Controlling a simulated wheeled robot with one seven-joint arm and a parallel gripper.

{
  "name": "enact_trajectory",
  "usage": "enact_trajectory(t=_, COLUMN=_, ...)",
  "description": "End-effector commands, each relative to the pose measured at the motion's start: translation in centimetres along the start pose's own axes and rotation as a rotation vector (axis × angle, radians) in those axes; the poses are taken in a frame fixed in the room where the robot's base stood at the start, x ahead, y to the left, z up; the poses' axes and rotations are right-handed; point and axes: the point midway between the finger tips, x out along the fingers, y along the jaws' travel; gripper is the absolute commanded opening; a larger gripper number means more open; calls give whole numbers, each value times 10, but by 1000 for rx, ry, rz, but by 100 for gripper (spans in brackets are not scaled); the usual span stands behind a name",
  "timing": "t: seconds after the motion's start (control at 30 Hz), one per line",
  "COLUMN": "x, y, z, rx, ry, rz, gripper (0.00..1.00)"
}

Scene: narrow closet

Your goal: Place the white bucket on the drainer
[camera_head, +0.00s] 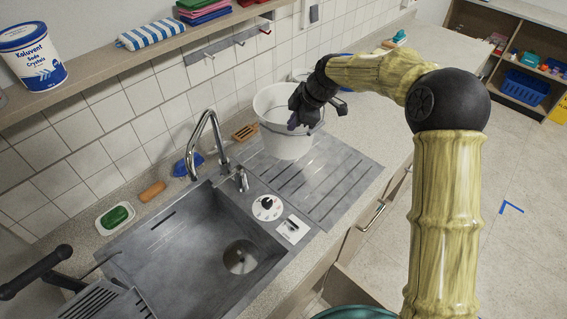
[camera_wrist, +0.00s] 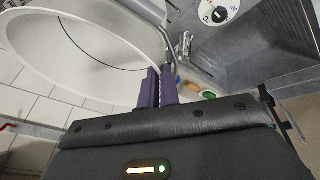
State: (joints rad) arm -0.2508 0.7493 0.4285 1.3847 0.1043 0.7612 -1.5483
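The white bucket (camera_head: 283,141) is upright over the ribbed grey drainer (camera_head: 335,178), right of the sink bowl. Its base appears at drainer level, but I cannot tell whether it rests there or hangs just above. My gripper (camera_head: 293,121) is at the bucket's rim on the right side. In the wrist view, my gripper's purple fingers (camera_wrist: 159,88) are close together at the rim of the bucket (camera_wrist: 75,70) and appear closed on it. The exact contact is partly hidden.
The sink bowl (camera_head: 205,252) with its tap (camera_head: 211,139) lies left of the drainer. A soap dish (camera_head: 116,218), brown brush (camera_head: 152,191) and blue item (camera_head: 187,163) sit near the wall. A shelf (camera_head: 130,62) runs above. Free counter (camera_head: 385,95) lies beyond the drainer.

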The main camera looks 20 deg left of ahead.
Motion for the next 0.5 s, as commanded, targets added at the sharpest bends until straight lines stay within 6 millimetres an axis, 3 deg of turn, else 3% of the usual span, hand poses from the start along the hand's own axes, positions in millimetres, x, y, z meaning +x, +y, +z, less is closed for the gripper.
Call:
enact_trajectory(t=0.3, x=43, y=-12, z=17, rx=0, ry=0, rz=-2, gripper=0)
enact_trajectory(t=0.5, x=53, y=-14, z=22, rx=0, ry=1, rz=2, gripper=0)
